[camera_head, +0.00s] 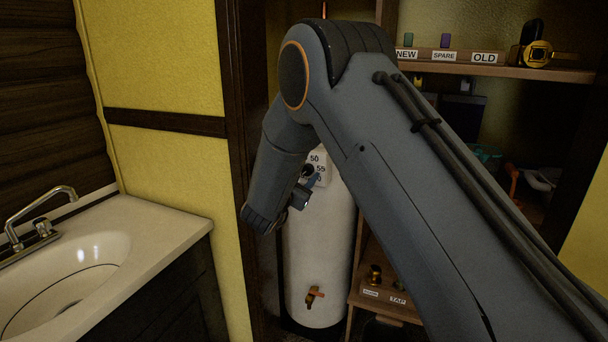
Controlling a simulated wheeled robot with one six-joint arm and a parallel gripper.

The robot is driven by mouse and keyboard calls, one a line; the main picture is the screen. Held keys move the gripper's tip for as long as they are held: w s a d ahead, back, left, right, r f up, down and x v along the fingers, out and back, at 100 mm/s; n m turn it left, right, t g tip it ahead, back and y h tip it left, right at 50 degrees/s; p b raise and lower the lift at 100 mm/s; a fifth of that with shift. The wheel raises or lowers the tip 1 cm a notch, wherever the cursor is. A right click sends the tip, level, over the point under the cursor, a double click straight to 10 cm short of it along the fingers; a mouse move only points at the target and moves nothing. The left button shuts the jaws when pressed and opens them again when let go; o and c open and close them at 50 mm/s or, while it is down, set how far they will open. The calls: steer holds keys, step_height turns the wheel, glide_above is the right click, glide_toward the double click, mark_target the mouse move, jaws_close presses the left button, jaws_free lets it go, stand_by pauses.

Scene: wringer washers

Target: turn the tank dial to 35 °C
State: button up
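The white tank (320,255) stands upright in a dark-framed recess at the middle. Its dial plate (320,176) is partly hidden behind my arm; the marks 50 and 55 show. A dark round part of the dial (308,172) shows just above my gripper. The 35 mark and the dial's pointer are hidden or too small to read. My gripper (302,196) is in front of the tank just below the dial, small and partly hidden by my wrist. I cannot tell whether it touches the dial or how far its fingers are apart.
A tap with an orange handle (314,297) sticks out low on the tank. A sink counter (165,232) is at left. A shelf (480,67) labelled NEW, SPARE and OLD is at upper right, and a lower shelf (385,304) is beside the tank. The dark door frame (232,150) is close to my wrist.

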steer(key=shift+s, duration=0.1)
steer(key=b+v, duration=0.1)
steer(key=v, duration=0.6)
steer(key=shift+s, duration=0.3)
steer(key=shift+r, duration=0.1)
